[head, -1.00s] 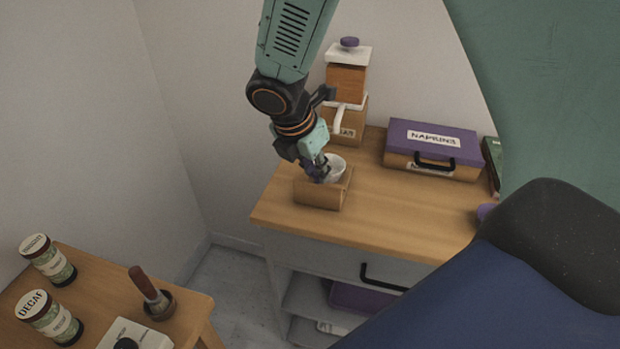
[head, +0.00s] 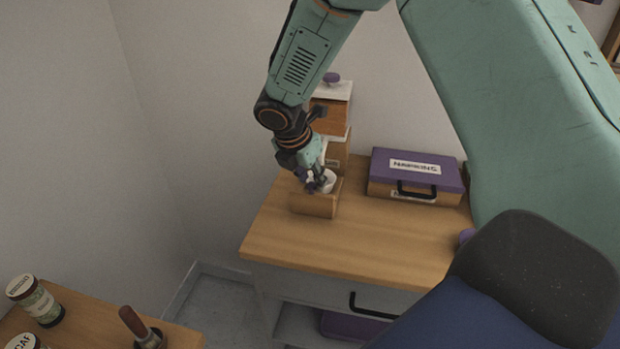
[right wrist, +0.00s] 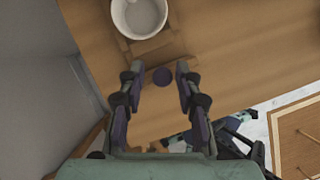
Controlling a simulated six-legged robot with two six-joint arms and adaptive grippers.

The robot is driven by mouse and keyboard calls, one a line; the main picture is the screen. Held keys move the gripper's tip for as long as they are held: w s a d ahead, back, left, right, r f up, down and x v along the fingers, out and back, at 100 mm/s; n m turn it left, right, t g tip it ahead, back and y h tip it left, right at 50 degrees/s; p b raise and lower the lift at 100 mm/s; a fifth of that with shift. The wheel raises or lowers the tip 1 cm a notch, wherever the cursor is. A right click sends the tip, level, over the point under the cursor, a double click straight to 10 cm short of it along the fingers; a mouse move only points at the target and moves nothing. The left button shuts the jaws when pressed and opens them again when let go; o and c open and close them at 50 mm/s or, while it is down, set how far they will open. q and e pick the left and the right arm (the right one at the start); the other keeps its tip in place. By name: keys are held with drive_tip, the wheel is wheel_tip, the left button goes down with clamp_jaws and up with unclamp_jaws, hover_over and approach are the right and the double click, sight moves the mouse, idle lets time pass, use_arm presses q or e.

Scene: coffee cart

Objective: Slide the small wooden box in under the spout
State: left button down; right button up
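The small wooden box (head: 314,205) stands on the wooden cart top with a white cup (head: 328,181) at its top. The cup also shows at the top of the right wrist view (right wrist: 138,18). Behind the box stands a wooden dispenser (head: 331,116) with a white lid. My arm partly hides its spout. My right gripper (head: 314,184) is low at the box, beside the cup. My left gripper is out of view.
A purple-lidded napkin box (head: 416,176) stands right of the dispenser. The cart top (head: 330,248) is clear in front. A lower table at bottom left holds jars (head: 37,300) and a wooden-handled tool (head: 134,322). A wall closes the left and back.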

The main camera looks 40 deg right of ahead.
drive_tip(key=shift+o, duration=0.7)
drive_tip(key=shift+f, duration=0.1)
drive_tip(key=shift+a, duration=0.1)
drive_tip(key=shift+s+a, duration=0.1)
drive_tip(key=shift+r, duration=0.2)
drive_tip(key=v, duration=1.1)
drive_tip(key=shift+r, duration=0.3)
drive_tip(key=shift+a, duration=0.15)
drive_tip(key=shift+s, duration=0.1)
